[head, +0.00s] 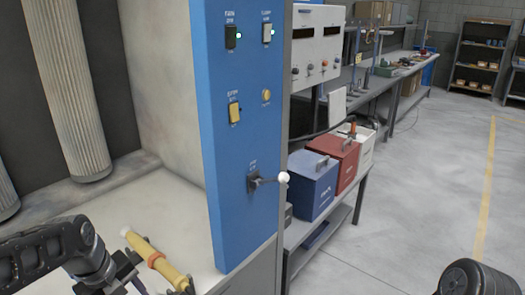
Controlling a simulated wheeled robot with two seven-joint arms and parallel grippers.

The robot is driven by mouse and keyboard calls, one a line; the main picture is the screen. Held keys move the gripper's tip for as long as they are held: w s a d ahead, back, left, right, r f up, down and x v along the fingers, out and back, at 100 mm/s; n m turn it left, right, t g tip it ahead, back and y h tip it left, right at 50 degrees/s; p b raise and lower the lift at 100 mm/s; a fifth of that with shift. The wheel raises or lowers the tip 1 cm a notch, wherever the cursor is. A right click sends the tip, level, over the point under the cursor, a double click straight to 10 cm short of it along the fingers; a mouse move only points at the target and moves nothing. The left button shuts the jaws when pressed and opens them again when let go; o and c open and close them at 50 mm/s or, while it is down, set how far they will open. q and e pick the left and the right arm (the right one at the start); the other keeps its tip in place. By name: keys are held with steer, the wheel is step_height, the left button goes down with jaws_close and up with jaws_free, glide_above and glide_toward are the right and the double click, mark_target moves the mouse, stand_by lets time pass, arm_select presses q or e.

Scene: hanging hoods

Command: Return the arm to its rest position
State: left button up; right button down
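My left arm comes in from the lower left, and its black gripper (128,275) is at the bottom edge, partly cut off. A yellow stick-like thing with an orange ring (155,260) lies at a slant right beside the gripper's fingers, over the pale work surface. I cannot tell whether the fingers touch or hold it. Of my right arm only a dark rounded link (475,280) shows at the lower right corner. My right gripper is out of view.
A blue control panel (240,120) with switches and a white-knobbed lever (282,177) stands right of my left gripper. Ribbed columns (70,90) stand behind it. Blue (313,190), red (336,160) and white boxes sit on a bench. The grey floor at right is clear.

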arm_select(q)
steer(key=w+d+f+n+h, duration=0.1)
steer(key=d+f+n, duration=0.55)
steer(key=f, duration=0.25)
steer(key=w+d+f+n+h, duration=0.1)
steer(key=d+f+n+h, duration=0.1)
steer(key=d+f+n, duration=0.6)
steer(key=s+d+f+n, duration=0.5)
steer(key=s+f+n, duration=0.1)
steer(key=s+f, duration=0.1)
steer(key=s+d+f+n+g, duration=0.1)
steer(key=s+d+f+n, duration=0.5)
steer(key=f, duration=0.3)
steer(key=shift+s+f+g, duration=0.2)
steer(key=shift+s+g, duration=0.1)
steer(key=shift+s, duration=0.35)
steer(key=shift+d, duration=0.1)
steer(key=shift+c, duration=0.3)
